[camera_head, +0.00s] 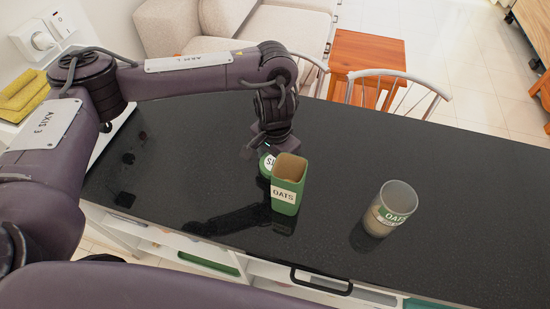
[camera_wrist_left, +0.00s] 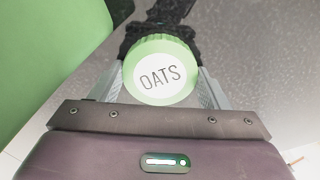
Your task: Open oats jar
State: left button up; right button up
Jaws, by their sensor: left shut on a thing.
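The glass oats jar (camera_head: 397,192) stands on the black counter right of centre. It has a green OATS label and pale contents low inside, and its top looks open with no lid on it. My left gripper (camera_head: 260,153) is shut on a round green lid (camera_head: 266,166) marked OATS, behind and left of a green OATS box. The lid (camera_wrist_left: 161,72) fills the space between the fingers in the left wrist view. The lid is well apart from the jar. My right gripper is not in view.
The green OATS box (camera_head: 287,207), open at the top, stands between the gripper and the jar; a green surface (camera_wrist_left: 45,60) is close in the wrist view. The black counter (camera_head: 470,230) is clear to the right. Chairs (camera_head: 400,85) stand behind it.

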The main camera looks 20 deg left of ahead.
pick_arm(q)
jog(key=o, duration=1.1)
jog(key=shift+c, duration=0.2)
